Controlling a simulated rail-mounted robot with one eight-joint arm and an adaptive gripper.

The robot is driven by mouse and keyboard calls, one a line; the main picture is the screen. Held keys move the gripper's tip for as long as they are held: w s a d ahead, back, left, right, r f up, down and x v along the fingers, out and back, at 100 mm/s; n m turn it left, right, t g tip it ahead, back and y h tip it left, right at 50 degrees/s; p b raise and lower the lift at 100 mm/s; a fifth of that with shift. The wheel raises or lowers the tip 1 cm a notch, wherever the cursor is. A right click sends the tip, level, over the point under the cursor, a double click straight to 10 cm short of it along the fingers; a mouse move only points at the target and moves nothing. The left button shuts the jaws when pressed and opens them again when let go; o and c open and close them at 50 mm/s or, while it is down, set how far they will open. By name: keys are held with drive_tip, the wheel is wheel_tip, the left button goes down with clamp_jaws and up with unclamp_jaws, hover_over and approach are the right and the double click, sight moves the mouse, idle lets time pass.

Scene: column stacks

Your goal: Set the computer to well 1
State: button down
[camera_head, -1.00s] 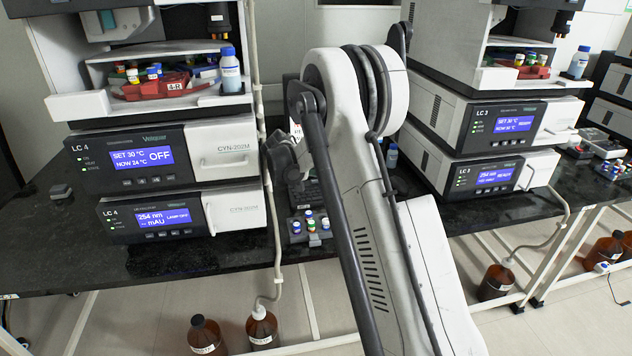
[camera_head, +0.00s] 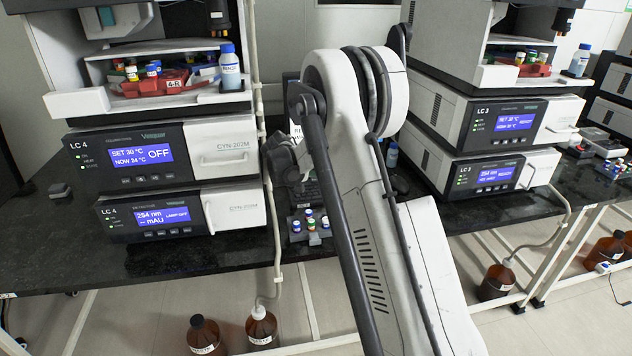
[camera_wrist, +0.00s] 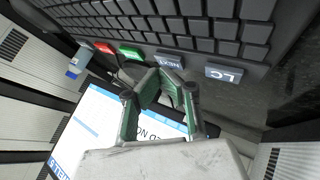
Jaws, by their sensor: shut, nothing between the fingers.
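The computer's keyboard (camera_wrist: 190,25) fills the top of the wrist view. Along its near edge are a red key (camera_wrist: 104,48), a green key (camera_wrist: 131,54), a grey-blue key (camera_wrist: 169,59) whose label I cannot read surely, and a key marked LC (camera_wrist: 226,73). My gripper (camera_wrist: 163,78) is shut and empty, its tips by the unread key; I cannot tell whether they touch it. The computer's screen (camera_wrist: 95,130) is lit, partly behind the fingers, with its text cut off.
The LC 4 stack (camera_head: 165,155) stands left of my arm and the LC 3 stack (camera_head: 500,125) right. A small rack of capped vials (camera_head: 309,228) sits on the black bench (camera_head: 170,265) close to my arm. A blue-capped bottle (camera_wrist: 77,64) shows left of the keys.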

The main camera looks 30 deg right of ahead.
drive_tip(key=shift+f+b, duration=0.3)
drive_tip(key=shift+f, duration=0.1)
idle(0.6)
drive_tip(key=shift+r, duration=0.1)
idle(0.3)
drive_tip(key=shift+r+p, duration=0.3)
drive_tip(key=shift+r, duration=0.45)
drive_tip(key=shift+r, duration=0.1)
drive_tip(key=shift+r+p, duration=1.05)
drive_tip(key=shift+r, duration=1.35)
